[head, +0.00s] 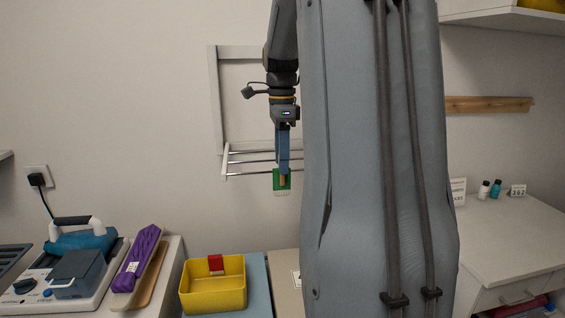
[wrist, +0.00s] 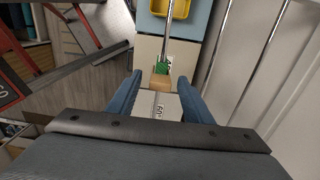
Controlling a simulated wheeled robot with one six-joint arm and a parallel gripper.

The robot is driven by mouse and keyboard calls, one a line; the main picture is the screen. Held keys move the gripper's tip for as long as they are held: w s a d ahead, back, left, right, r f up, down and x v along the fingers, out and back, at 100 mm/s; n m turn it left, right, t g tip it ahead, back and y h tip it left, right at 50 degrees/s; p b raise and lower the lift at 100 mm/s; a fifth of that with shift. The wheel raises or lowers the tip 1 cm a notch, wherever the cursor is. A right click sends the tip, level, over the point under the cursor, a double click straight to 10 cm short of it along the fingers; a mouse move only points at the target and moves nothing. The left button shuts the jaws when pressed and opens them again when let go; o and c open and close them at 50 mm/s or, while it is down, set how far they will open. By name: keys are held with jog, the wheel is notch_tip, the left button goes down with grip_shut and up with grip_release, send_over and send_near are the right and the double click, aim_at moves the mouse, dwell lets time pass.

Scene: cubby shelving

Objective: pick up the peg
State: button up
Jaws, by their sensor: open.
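The peg is a small piece with a light wooden part (wrist: 161,82) and a green part (wrist: 161,67) in the wrist view. It sits at a metal rail, midway between my fingertips. In the head view its green part (head: 277,181) shows at the lower end of my fingers, by the front of the wall rack. My gripper (wrist: 159,76) is open, with one blue finger on each side of the peg and visible gaps. In the head view my gripper (head: 283,170) points down. How the peg is fixed to the rail is too small to tell.
A white wall rack (head: 232,160) with several metal rails stands out around my gripper. A white desk (head: 510,240) is at the right.

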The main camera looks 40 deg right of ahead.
jog(key=c, duration=1.1)
notch_tip(320, 180, up, 9)
jog(key=b, duration=0.3)
jog(key=shift+w+f, duration=0.1)
jog(key=shift+f, duration=0.05)
jog(key=shift+w+f+b, duration=0.15)
jog(key=shift+f+b, duration=0.05)
jog(key=shift+b, duration=0.6)
jog(key=shift+a, duration=0.1)
